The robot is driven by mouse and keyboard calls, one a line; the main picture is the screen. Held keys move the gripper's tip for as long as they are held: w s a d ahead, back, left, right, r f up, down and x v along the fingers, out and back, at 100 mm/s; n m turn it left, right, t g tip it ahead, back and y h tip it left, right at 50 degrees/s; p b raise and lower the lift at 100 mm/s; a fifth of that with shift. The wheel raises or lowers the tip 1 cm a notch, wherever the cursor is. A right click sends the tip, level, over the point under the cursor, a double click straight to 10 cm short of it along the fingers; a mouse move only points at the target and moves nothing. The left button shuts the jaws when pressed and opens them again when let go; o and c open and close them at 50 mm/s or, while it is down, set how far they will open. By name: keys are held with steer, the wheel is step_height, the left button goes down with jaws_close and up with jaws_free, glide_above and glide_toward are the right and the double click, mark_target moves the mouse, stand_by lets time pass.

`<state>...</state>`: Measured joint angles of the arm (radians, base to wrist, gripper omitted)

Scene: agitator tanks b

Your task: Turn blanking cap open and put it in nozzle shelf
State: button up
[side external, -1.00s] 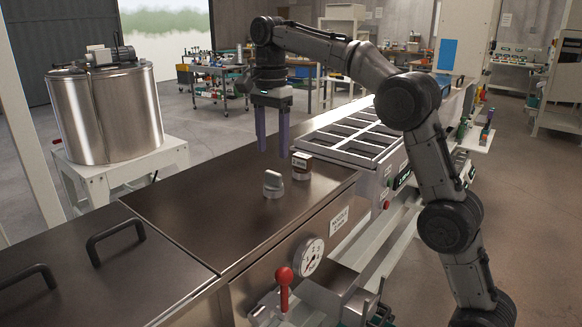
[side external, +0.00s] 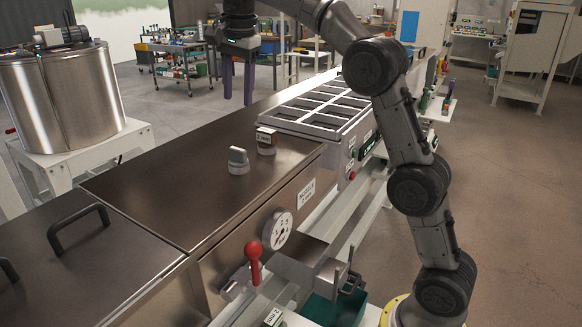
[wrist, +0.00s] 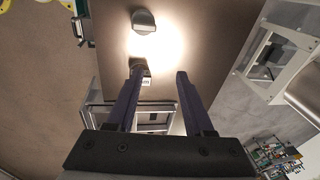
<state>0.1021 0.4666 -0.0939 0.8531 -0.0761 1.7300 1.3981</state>
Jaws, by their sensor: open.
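A grey cap with a raised fin grip (side external: 238,160), which looks like the blanking cap, sits upright on the dark metal deck; it also shows near the top of the wrist view (wrist: 145,21). A short dark round piece with a white label (side external: 266,141) stands behind it to the right, partly hidden by a finger in the wrist view. A grey frame of open compartments (side external: 318,108), possibly the nozzle shelf, lies beyond. My gripper (side external: 238,101) is open and empty, fingers pointing down, above and apart from the cap.
A black handle (side external: 78,222) stands up from the deck at left. A red-knobbed lever (side external: 254,255) and a round dial (side external: 278,229) are on the front. A steel tank (side external: 62,95) stands behind left.

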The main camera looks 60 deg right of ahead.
steer(key=s+d+r+n+t+h, duration=0.3)
steer(key=s+d+n+t+h, duration=0.15)
steer(key=d+n+t, duration=0.45)
steer(key=s+a+f+n+t+y, duration=0.3)
steer(key=s+a+n+t+y, duration=0.2)
steer(key=s+a+n+t, duration=0.45)
steer(key=m+g, duration=0.1)
steer(key=g, duration=0.2)
glide_toward(245, 153)
steer(key=shift+t+y, duration=0.25)
steer(key=w, duration=1.2)
steer(key=shift+w+d+f, duration=0.1)
steer(key=shift+d+f, duration=0.1)
steer(key=shift+f, duration=0.1)
jaws_close()
stand_by(0.3)
